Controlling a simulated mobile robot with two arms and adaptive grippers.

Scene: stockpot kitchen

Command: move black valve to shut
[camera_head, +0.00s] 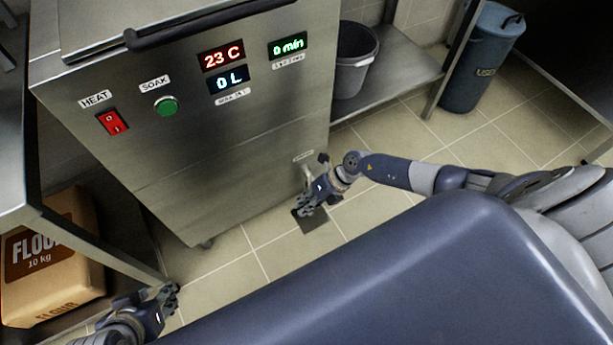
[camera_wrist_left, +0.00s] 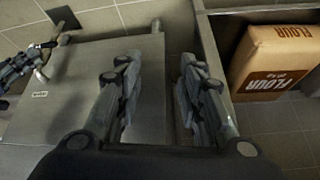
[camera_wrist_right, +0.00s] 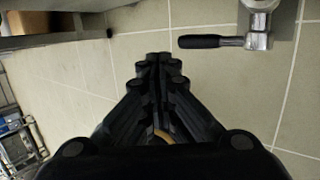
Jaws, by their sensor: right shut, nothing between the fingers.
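The black valve handle (camera_wrist_right: 200,41) lies level in the right wrist view, joined at its right end to a metal valve body (camera_wrist_right: 258,40). In the head view the metal outlet (camera_head: 306,171) is low on the steel kettle's front (camera_head: 230,150), partly hidden by my right arm. My right gripper (camera_head: 305,208) is in front of the outlet, its fingers together and empty in the right wrist view (camera_wrist_right: 162,62). The handle is apart from the fingertips, above and right of them there. My left gripper (camera_head: 172,293) is open and empty at lower left, also in the left wrist view (camera_wrist_left: 160,68).
The kettle has a red heat switch (camera_head: 112,122) and a green soak button (camera_head: 166,106); its displays read 23 C, 0 L and 0 min. A flour bag (camera_head: 50,255) sits on a low shelf left. A grey bucket (camera_head: 354,62) and blue bin (camera_head: 480,60) stand behind right. Tiled floor is clear.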

